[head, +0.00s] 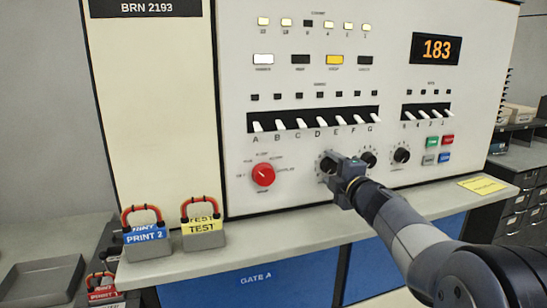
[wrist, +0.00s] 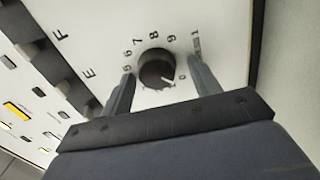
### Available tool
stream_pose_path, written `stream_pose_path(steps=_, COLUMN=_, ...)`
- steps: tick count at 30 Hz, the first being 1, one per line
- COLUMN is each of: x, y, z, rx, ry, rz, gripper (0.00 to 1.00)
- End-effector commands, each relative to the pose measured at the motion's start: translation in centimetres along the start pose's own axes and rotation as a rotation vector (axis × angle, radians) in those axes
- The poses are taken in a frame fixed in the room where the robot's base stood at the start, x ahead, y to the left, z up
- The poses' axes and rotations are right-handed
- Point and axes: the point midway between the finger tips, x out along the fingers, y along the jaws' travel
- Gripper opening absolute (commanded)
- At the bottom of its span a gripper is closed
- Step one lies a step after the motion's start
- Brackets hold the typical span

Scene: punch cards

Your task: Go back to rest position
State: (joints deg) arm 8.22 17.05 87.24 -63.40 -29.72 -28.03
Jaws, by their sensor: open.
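My gripper (head: 342,172) is in front of the lower part of the white control panel (head: 280,100), close to the left one of three black knobs. In the wrist view, my gripper (wrist: 162,80) is open, with one finger on each side of a black knob (wrist: 157,68). I cannot tell whether the fingers touch the knob. Digits are printed around this knob.
A red knob (head: 263,175) sits to the left, below a row of white switches (head: 320,124). A display (head: 436,48) reads 183. A grey ledge (head: 270,232) juts out below the panel. It carries blue "PRINT 2" (head: 147,234) and yellow "TEST" (head: 202,227) blocks with red handles.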

Motion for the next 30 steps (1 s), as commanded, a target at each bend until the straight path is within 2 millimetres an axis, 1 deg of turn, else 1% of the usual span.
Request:
stream_pose_path(steps=1, x=-0.18, y=0.67, z=0.04, rx=0.067, ry=-0.002, rz=-0.003, gripper=0.59)
stream_pose_path(steps=12, x=-0.23, y=0.83, z=0.12, rx=0.517, ry=-0.003, rz=-0.003, gripper=0.59)
stream_pose_path(steps=21, x=-0.24, y=0.90, z=0.21, rx=0.821, ry=-0.003, rz=-0.002, gripper=0.59)
stream_pose_path(steps=30, x=-0.26, y=0.96, z=0.29, rx=1.077, ry=-0.003, rz=-0.002, gripper=0.59)
